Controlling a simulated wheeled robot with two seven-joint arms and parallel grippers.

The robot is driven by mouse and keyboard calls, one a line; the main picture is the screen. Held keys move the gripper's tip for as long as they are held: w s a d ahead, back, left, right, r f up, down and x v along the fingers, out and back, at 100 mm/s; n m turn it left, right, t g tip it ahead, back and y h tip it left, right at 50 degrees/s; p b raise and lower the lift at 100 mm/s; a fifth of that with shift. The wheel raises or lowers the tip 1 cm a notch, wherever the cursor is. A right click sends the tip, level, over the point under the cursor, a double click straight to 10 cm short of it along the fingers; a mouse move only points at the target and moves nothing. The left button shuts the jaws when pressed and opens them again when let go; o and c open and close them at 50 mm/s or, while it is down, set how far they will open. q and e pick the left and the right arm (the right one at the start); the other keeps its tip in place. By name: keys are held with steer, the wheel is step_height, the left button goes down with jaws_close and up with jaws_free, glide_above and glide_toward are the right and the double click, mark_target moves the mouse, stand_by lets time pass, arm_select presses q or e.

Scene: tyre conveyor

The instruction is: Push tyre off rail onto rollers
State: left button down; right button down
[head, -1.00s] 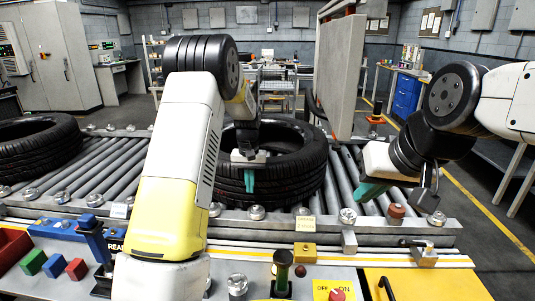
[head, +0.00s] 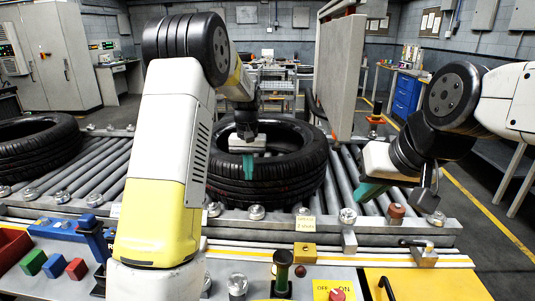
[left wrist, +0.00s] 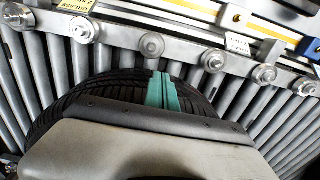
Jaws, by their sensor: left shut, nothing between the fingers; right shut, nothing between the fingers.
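The black tyre (head: 270,185) lies roughly flat at the middle of the conveyor, its near side close to the front rail (head: 180,212). I cannot tell if its edge rests on that rail. My left gripper (head: 249,166) is shut and empty, its teal fingers pointing down in front of the tyre's opening, over its near side. In the left wrist view the fingers (left wrist: 162,92) overlap the tyre tread (left wrist: 110,85); contact is unclear. My right gripper (head: 368,192) is shut and empty, right of the tyre above the rollers (head: 345,180).
Another tyre (head: 40,150) lies on the rollers at the far left. A grey upright panel (head: 340,75) stands behind the conveyor. A control bench with a red knob (head: 337,295) and a green handle (head: 283,265) is in front. Rollers between the tyres are clear.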

arm_select(q)
step_height(320, 180, up, 7)
steer(key=shift+f, duration=0.15)
stand_by(0.4)
stand_by(0.4)
steer(key=s+a+r+t+h, duration=0.1)
steer(key=s+r+t, duration=0.1)
steer(key=s+r, duration=0.45)
steer(key=s+a+r+t+h, duration=0.1)
steer(key=s+r, duration=0.2)
steer(key=s, duration=0.6)
steer(key=s+f+t, duration=0.1)
steer(key=s+t, duration=0.2)
steer(key=s, duration=1.2)
steer(key=shift+d+f+m, duration=0.15)
steer(key=shift+f+m, duration=0.1)
steer(key=shift+m, duration=0.05)
